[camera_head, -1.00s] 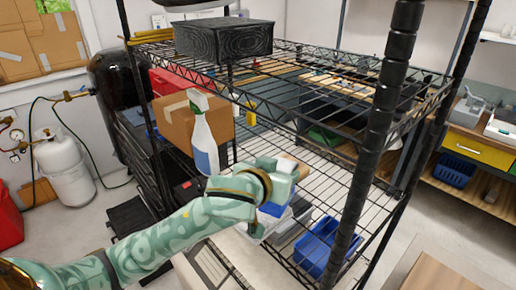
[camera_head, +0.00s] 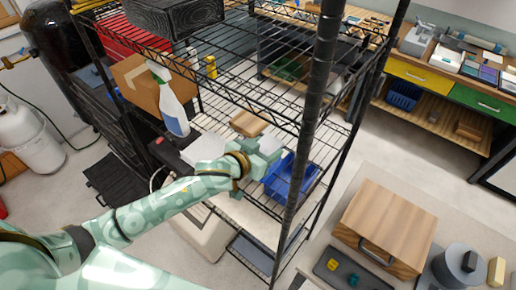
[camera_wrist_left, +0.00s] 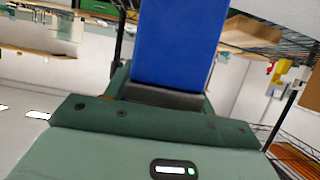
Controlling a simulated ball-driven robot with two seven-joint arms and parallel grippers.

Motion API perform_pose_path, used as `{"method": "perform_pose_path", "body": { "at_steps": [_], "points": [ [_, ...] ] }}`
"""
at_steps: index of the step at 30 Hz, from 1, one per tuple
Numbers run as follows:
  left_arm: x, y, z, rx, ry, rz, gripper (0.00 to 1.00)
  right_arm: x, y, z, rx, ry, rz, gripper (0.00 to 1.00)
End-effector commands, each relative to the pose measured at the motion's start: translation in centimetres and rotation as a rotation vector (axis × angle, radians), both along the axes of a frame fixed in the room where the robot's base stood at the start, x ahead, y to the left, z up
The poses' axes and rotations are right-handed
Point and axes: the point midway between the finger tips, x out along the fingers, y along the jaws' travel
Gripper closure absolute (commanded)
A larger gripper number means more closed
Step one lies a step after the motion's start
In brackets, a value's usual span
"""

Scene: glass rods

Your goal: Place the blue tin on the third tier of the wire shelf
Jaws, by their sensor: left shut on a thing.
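The black wire shelf (camera_head: 312,125) stands in the middle of the head view, with wire tiers one above another. My left gripper (camera_head: 268,158) is at the shelf's front side, below the upper wire tier, just left of the blue bin in the picture. In the left wrist view the blue tin (camera_wrist_left: 178,42) stands out from between the jaws, which are shut on it. In the head view I cannot make out the tin; my gripper seems to hide it. My right gripper is not in view.
The blue bin (camera_head: 291,178), a small wooden block (camera_head: 249,123) and a white spray bottle (camera_head: 170,102) are on the shelf. A cardboard box (camera_head: 138,82) is behind the bottle. A dark box (camera_head: 172,15) sits on the upper tier. A wooden box (camera_head: 385,225) stands at lower right.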

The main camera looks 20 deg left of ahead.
Motion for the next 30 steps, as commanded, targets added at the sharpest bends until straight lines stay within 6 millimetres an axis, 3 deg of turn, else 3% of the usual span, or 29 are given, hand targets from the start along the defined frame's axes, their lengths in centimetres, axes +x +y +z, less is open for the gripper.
{"method": "perform_pose_path", "body": {
  "at_steps": [9,20,21,22,30],
  "points": [
    [0.0,0.0,-4.0,-0.001,-0.001,0.000,0.79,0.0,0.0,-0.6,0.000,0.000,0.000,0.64],
    [0.0,0.0,-4.3,-0.002,-0.001,0.001,0.79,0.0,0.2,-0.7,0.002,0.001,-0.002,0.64],
    [0.0,0.0,-4.3,-0.001,-0.001,0.001,0.34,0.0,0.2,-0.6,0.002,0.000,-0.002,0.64],
    [0.0,0.0,-4.3,-0.001,-0.001,0.001,0.26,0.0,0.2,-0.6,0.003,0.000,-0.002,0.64],
    [0.0,0.0,-4.3,-0.001,-0.001,0.001,0.24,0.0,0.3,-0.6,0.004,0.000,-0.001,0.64]
  ]
}}
